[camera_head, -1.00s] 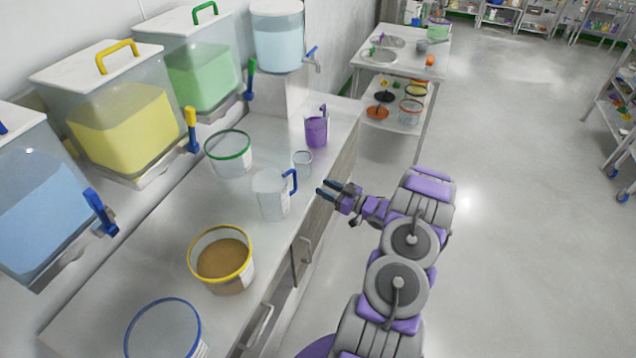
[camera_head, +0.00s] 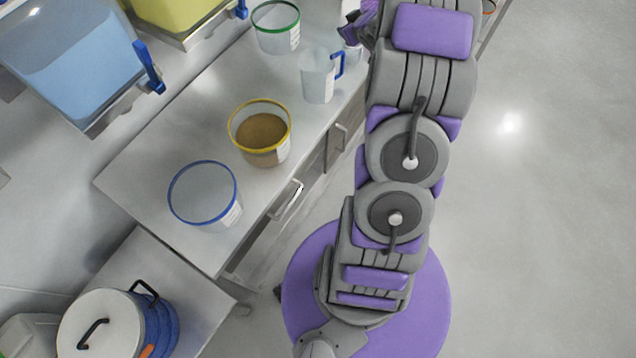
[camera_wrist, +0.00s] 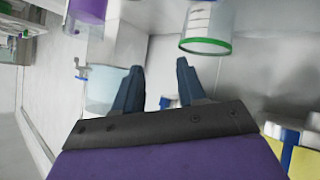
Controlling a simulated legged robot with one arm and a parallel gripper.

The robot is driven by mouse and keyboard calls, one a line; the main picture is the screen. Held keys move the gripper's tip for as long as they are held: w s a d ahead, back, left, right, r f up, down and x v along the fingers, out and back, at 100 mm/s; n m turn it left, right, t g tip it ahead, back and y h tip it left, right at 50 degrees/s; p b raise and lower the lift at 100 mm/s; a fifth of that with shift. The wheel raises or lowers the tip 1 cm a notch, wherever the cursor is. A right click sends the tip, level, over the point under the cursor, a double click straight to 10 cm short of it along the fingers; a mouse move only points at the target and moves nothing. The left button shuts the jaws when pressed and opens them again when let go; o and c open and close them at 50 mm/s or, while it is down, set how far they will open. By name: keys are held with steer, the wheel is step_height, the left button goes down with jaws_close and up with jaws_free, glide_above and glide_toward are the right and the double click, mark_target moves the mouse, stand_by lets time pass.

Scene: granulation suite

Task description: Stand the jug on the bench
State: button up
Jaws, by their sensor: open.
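A clear jug with a blue handle (camera_head: 318,76) stands upright on the grey-white bench (camera_head: 140,178) in the head view, near the bench's right edge. The clear jug is not seen in the wrist view.
A green-rimmed bucket (camera_head: 277,28), a yellow-rimmed bucket of brown powder (camera_head: 262,154) and a blue-rimmed bucket (camera_head: 205,192) stand on the bench. A small beaker (camera_head: 352,54) is beside the clear jug. A lidded blue pot (camera_head: 160,325) stands at lower left. Floor at right is clear.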

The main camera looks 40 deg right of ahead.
steer(key=s+a+r+m+g, duration=0.1)
steer(key=s+a+r+g, duration=0.1)
steer(key=s+a+r, duration=0.3)
steer(key=s+a+r+g, duration=0.1)
steer(key=s+a+g, duration=0.15)
steer(key=a, duration=0.35)
steer(key=s+a+r+m+g, duration=0.1)
steer(key=s+a+r, duration=0.1)
steer(key=s+a, duration=0.3)
steer(key=s+a+r+g+y, duration=0.1)
steer(key=s+a+g, duration=0.2)
steer(key=s+a, duration=0.8)
steer(key=s+a+r+n+g+y, duration=0.1)
steer(key=s+a+g, duration=0.3)
steer(key=s+a, duration=0.8)
steer(key=s+y, duration=0.1)
steer(key=s, duration=0.4)
steer(key=shift+s+a+r, duration=0.2)
steer(key=shift+s+a, duration=0.1)
